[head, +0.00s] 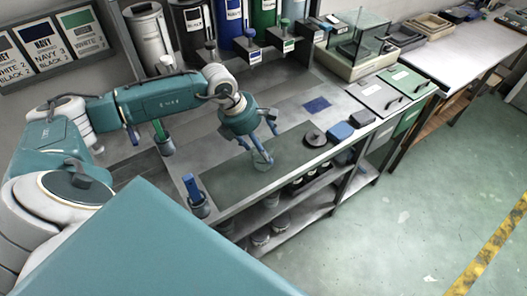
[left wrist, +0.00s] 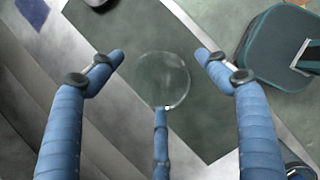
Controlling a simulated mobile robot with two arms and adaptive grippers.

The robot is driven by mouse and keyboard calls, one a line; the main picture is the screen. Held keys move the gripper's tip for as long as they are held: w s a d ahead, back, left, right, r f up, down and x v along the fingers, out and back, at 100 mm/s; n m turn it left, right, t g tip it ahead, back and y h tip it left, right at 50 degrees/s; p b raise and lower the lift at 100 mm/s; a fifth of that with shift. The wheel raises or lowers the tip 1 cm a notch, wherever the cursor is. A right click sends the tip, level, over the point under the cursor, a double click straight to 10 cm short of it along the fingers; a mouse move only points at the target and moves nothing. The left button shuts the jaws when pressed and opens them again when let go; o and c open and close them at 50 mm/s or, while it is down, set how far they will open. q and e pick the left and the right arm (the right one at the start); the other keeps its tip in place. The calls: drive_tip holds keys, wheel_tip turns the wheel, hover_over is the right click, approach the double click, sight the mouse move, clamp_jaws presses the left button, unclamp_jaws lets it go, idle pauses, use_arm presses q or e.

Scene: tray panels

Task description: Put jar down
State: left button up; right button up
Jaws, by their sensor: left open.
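A clear glass jar (head: 262,160) is on the dark green mat (head: 225,180) near the front edge of the bench. In the left wrist view the jar (left wrist: 163,78) shows as a transparent circle over the mat (left wrist: 190,125). My left gripper (head: 262,146) is open above and around the jar. In the left wrist view two blue fingers of the left gripper (left wrist: 161,58) stand apart on either side of the jar, with visible gaps. A third finger reaches the jar's near rim in the picture; I cannot tell whether it touches. My right gripper is not in view.
Colored canisters (head: 228,20) line the back. A glass case (head: 355,45) stands farther right. A blue patch (head: 317,104) lies behind.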

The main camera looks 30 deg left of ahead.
use_arm(q)
drive_tip(key=shift+w+f, duration=0.2)
drive_tip(key=shift+f, duration=0.35)
drive_tip(key=shift+s+d+r, duration=0.1)
drive_tip(key=c, duration=1.9)
drive_tip(key=shift+o, duration=0.2)
drive_tip(key=shift+r, duration=0.45)
wheel_tip(320, 180, up, 18)
drive_tip(key=b, duration=0.5)
drive_tip(key=s+d+f+m+g+y, duration=0.1)
drive_tip(key=s+d+f+m+g, duration=0.3)
drive_tip(key=m, duration=1)
drive_tip(key=s+d+f+m+g+y, duration=0.2)
drive_tip(key=s+d+f+m+g, duration=0.2)
drive_tip(key=s+d+m, duration=0.5)
drive_tip(key=s+f+m, duration=0.1)
drive_tip(key=m, duration=0.4)
drive_tip(key=shift+s+d+m, duration=0.25)
drive_tip(key=shift+s+m, duration=0.05)
drive_tip(key=shift+s, duration=0.05)
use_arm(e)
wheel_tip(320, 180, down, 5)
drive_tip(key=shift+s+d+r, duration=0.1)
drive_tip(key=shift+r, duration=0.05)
use_arm(q)
drive_tip(key=shift+s+f, duration=0.1)
